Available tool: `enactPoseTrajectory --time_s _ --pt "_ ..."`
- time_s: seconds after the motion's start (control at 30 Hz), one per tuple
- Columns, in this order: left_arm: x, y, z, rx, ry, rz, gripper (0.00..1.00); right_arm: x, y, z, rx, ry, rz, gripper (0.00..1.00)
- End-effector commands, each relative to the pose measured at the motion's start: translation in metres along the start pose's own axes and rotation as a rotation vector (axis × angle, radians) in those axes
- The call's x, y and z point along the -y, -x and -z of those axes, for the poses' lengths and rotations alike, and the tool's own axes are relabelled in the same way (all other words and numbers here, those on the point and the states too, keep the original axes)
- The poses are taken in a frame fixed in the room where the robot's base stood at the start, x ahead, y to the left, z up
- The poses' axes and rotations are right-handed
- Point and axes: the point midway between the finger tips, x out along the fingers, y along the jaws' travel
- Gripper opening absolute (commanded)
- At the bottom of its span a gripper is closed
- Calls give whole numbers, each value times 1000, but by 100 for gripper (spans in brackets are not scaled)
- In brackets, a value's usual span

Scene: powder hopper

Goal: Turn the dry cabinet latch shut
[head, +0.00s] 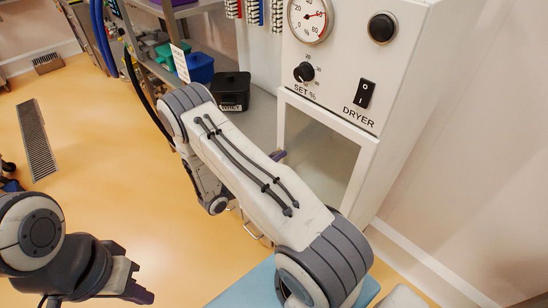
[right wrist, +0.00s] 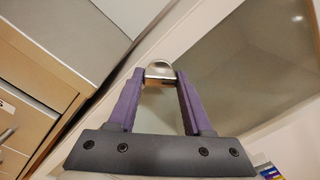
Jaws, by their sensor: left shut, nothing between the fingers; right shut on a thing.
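The dry cabinet (head: 370,160) is white, with a framed glass door (head: 318,152) below its dial panel. My right arm reaches across the middle of the head view and covers part of the door's left edge. Only a purple bit of my right gripper (head: 279,155) shows there. In the right wrist view my right gripper (right wrist: 160,78) is shut on the latch (right wrist: 160,70), a small rounded metal piece at the door frame. The latch is hidden in the head view. My left gripper (head: 136,277) is shut and empty at the lower left, far from the cabinet.
A round gauge (head: 310,18), a knob (head: 304,72) and a dryer switch (head: 365,94) sit above the door. A black box (head: 232,91) and a blue bin (head: 199,67) stand left of the cabinet. A light blue surface (head: 245,284) lies below my right arm. Floor at left is open.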

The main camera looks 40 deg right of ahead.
Motion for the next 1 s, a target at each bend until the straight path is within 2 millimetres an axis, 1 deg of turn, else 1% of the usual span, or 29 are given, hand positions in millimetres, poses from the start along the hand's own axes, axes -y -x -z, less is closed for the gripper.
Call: enactPoseTrajectory --time_s 0.6,0.8,1.0 --pt "0 5 0 0 0 0 0 0 0 -1 2 571 -1 0" --pt "0 6 0 0 0 0 0 0 0 -1 2 713 -1 0" --pt "0 7 0 0 0 0 0 0 0 -1 3 808 -1 0"
